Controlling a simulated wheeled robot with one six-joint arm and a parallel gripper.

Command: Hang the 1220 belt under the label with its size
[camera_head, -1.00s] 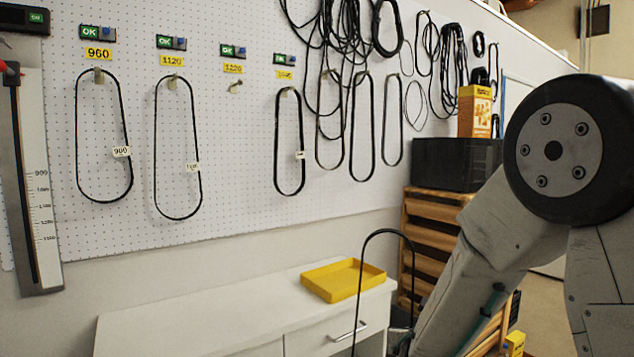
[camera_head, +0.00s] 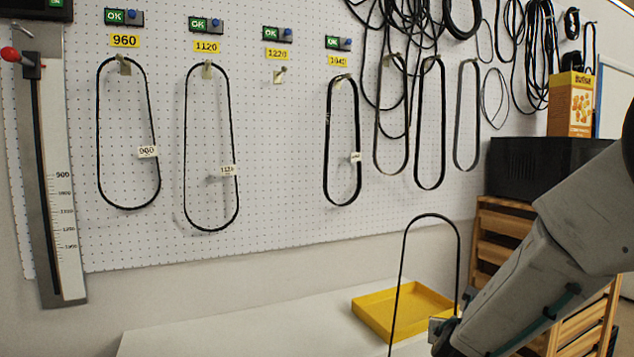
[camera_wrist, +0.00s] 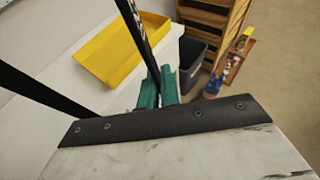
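A black belt loop (camera_head: 459,255) stands up in an arch from my gripper (camera_head: 443,332) in the head view, above the white cabinet. In the wrist view the teal fingers of my gripper (camera_wrist: 159,88) are closed around one strand of the belt (camera_wrist: 134,24); another strand runs at the left. No size tag is readable on this belt. On the pegboard, the yellow 1220 label (camera_head: 277,51) sits above an empty peg (camera_head: 280,75). The held belt is below and to the right of that peg in the picture.
Belts hang under the 960 label (camera_head: 124,41), the 1120 label (camera_head: 207,47) and the label (camera_head: 338,61) right of 1220. A length gauge (camera_head: 62,190) is at left. A yellow tray (camera_head: 375,312) lies on the white cabinet (camera_head: 250,335). A black box (camera_head: 530,168) stands at right.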

